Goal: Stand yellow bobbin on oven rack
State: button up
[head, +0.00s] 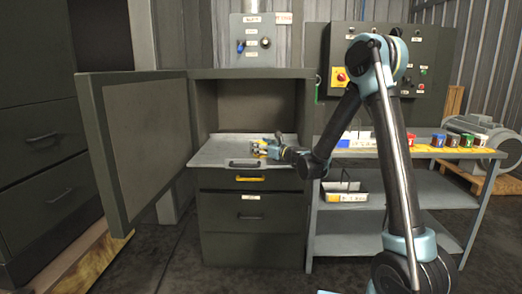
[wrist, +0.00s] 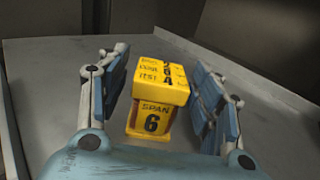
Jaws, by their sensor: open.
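The yellow bobbin (wrist: 154,118) stands upright on the grey oven rack (wrist: 60,65) in the wrist view. It is blocky, with a wide top, a narrower body and black print reading "SPAN 6". My gripper (wrist: 160,62) is open, with one blue finger on each side of the bobbin. Gaps show between the bobbin and both fingers. In the head view, the rack (head: 215,151) sticks out of the open oven cabinet, and my gripper (head: 265,146) is low over it. The bobbin (head: 257,148) is a small, partly hidden yellow patch there.
The oven door (head: 140,150) stands open at the left. Drawers (head: 252,212) are below the rack. A workbench (head: 350,154) at the right carries several small coloured blocks, with a white bin (head: 345,197) on its shelf. The rack's left part is clear.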

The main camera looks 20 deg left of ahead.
jog(key=v, duration=1.2)
jog(key=shift+r, duration=0.1)
jog(key=shift+s+d+r, duration=0.15)
jog(key=shift+s+d, duration=0.05)
jog(key=s+d+f+n+g+h, duration=0.2)
jog(key=s+d+f+n+h, duration=0.2)
jog(key=s+d+n, duration=0.4)
jog(key=s+d+f+n+g+h, duration=0.2)
jog(key=s+d+f+n+h, duration=0.3)
jog(key=s+d, duration=1)
jog(key=s+d+f+n+g+h, duration=0.3)
jog(key=s+d+f+n+h, duration=0.2)
jog(key=s+d+n, duration=0.6)
jog(key=d+h, duration=0.1)
jog(key=d, duration=0.6)
jog(key=shift+s+d, duration=0.25)
